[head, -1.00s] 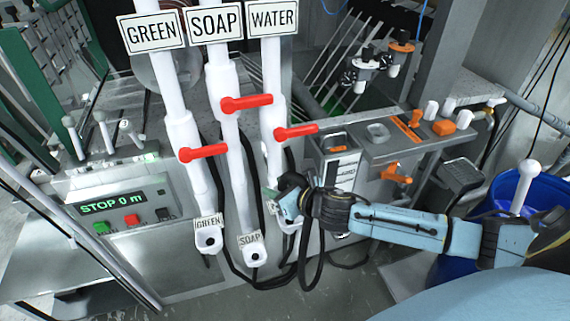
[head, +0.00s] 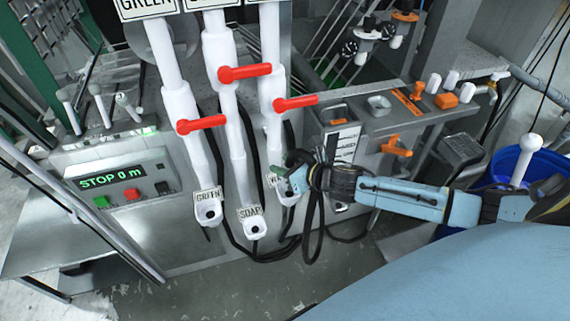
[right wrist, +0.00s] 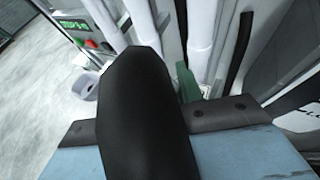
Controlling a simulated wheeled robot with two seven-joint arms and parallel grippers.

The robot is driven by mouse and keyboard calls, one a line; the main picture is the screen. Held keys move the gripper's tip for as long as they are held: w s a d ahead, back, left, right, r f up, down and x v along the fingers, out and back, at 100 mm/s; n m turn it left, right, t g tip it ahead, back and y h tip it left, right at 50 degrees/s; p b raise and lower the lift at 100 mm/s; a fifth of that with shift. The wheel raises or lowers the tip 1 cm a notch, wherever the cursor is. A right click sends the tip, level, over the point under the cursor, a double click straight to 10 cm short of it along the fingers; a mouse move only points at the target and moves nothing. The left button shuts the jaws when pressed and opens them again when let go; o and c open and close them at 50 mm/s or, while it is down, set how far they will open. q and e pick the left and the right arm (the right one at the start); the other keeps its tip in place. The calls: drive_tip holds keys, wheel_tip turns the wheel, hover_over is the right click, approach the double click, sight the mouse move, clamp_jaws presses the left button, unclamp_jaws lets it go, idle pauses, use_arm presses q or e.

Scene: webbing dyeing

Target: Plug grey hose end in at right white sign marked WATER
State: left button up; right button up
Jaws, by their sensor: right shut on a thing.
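My right gripper (head: 298,172) is shut beside the lower end of the right white pipe, slightly above and right of its socket. A dark hose (head: 313,232) hangs in a loop below the gripper; its grey end is hidden in the jaws. The small white WATER sign (head: 278,184) is partly covered by the gripper. The white socket (head: 288,198) below it shows in part. I cannot tell whether the hose end touches it. In the right wrist view a large black rounded shape covers the middle, with a green piece (right wrist: 187,85) beside it. My left gripper is not in view.
The GREEN socket (head: 208,210) and SOAP socket (head: 252,222) stand to the left. Red valve handles (head: 245,72) stick out above. Dark hoses run behind the pipes. A control panel (head: 128,185) is left, a blue barrel (head: 505,170) right. The floor in front is clear.

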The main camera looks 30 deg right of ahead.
drive_tip(key=shift+f+b, duration=1.3)
drive_tip(key=shift+f, duration=0.55)
drive_tip(key=o, duration=1.2)
drive_tip(key=shift+s, duration=0.1)
drive_tip(key=shift+b+v, duration=0.3)
drive_tip(key=shift+v, duration=6.3)
drive_tip(key=shift+r, duration=0.15)
